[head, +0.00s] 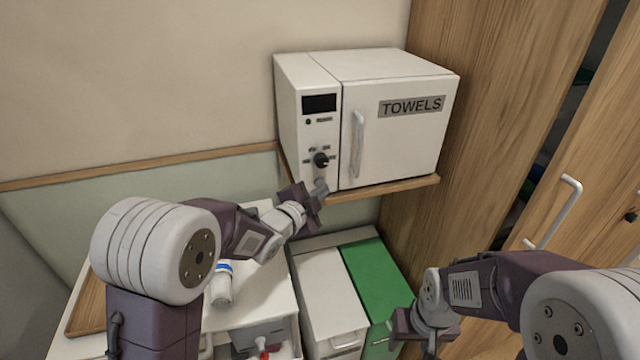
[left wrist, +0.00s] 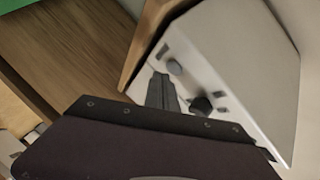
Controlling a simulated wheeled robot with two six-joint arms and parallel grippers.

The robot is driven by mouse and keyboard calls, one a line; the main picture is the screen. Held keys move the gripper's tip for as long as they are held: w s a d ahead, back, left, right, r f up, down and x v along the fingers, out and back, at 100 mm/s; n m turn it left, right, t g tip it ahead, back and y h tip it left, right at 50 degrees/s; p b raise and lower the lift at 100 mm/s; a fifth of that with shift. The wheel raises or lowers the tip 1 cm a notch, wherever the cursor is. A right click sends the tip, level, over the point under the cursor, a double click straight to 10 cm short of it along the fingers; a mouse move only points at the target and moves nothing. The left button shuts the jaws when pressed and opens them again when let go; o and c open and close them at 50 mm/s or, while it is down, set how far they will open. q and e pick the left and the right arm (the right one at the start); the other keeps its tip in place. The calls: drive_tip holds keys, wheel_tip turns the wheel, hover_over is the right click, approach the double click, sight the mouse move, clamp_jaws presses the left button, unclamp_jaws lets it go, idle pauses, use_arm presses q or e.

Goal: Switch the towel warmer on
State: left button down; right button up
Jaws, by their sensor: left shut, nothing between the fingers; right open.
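The white towel warmer (head: 390,140), labelled TOWELS, stands on a wooden shelf. Its front panel has a dark display (head: 319,103), a small dark indicator and a black knob (head: 321,160); its door handle (head: 357,145) is upright. In the left wrist view, the black knob (left wrist: 201,104) and a grey round control (left wrist: 174,67) show on the panel. My left gripper (head: 319,190) is shut and empty at the lower panel, below the black knob. Its fingers (left wrist: 161,88) appear beside the grey control; I cannot tell whether they touch. My right gripper (head: 393,328) is open, low and away from the warmer.
The wooden shelf (head: 385,190) edge lies just below the warmer. A white cart with a blue-banded bottle (head: 221,288) is below my left arm. Bins with white and green (head: 376,280) lids stand below the shelf. A wooden cabinet (head: 480,130) closes off the right.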

idle(0.4)
use_arm(q)
drive_tip(key=shift+w+a, duration=0.15)
drive_tip(key=shift+w, duration=0.3)
drive_tip(key=shift+w, duration=0.1)
idle(0.4)
drive_tip(key=shift+s+b, duration=0.55)
drive_tip(key=shift+s, duration=0.05)
drive_tip(key=s+d+b, duration=0.2)
drive_tip(key=s+b, duration=0.1)
drive_tip(key=s, duration=0.2)
drive_tip(key=shift+s, duration=0.35)
